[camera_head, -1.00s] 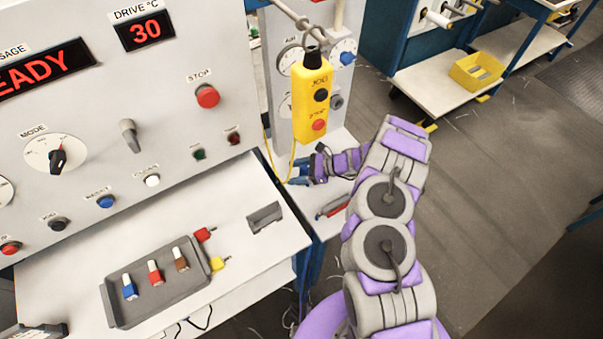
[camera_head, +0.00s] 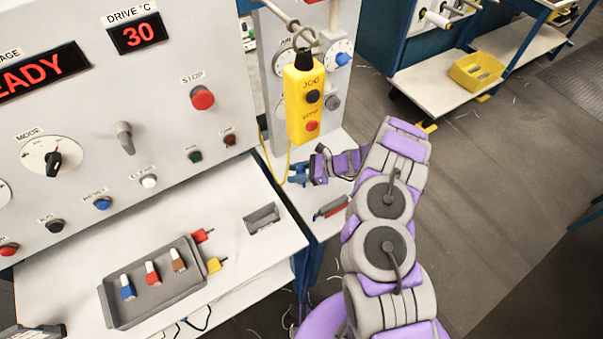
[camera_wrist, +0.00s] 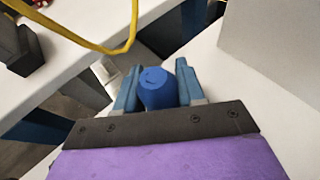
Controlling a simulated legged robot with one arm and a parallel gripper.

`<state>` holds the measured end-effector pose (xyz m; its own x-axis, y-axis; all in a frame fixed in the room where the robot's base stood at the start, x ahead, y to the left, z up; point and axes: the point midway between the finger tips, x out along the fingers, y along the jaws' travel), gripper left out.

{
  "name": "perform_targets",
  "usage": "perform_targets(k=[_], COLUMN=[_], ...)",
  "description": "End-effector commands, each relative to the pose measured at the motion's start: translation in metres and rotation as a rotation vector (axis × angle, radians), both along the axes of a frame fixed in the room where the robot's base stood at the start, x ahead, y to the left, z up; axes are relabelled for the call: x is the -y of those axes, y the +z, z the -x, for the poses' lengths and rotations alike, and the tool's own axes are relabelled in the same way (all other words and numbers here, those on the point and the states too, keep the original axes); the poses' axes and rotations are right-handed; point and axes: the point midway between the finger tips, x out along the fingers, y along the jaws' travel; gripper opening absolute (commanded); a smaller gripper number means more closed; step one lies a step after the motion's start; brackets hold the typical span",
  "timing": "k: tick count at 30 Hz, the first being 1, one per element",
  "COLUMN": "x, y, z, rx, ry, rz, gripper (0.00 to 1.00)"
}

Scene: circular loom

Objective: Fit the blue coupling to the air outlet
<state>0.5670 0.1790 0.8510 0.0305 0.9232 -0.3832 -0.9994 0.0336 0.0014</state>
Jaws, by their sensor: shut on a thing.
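My gripper (camera_head: 303,171) is at the end of my purple and grey arm, over the white side shelf and just below the yellow pendant. In the wrist view the two blue fingers of my gripper (camera_wrist: 158,88) are closed on the blue coupling (camera_wrist: 157,90), whose rounded end shows between them. In the head view the coupling is too small to separate clearly from the blue fingers. A pale panel marked AIR (camera_head: 281,45) with a gauge and knobs stands behind the pendant. I cannot tell for certain which fitting is the air outlet; a grey round fitting (camera_head: 333,102) shows low on that panel.
The yellow pendant (camera_head: 305,105) hangs above my gripper, its yellow cable (camera_wrist: 105,45) close by. A red-and-grey tool (camera_head: 331,207) lies on the shelf (camera_head: 308,212).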

Motion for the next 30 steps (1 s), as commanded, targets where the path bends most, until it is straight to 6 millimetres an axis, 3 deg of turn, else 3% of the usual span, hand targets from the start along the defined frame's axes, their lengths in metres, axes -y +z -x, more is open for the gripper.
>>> perform_targets(k=[19,30], x=[0.0,0.0], y=[0.015,0.044], z=[0.0,0.0], rx=[0.0,0.001], ry=[-0.001,-0.001], rz=[-0.001,0.0], gripper=[0.02,0.02])
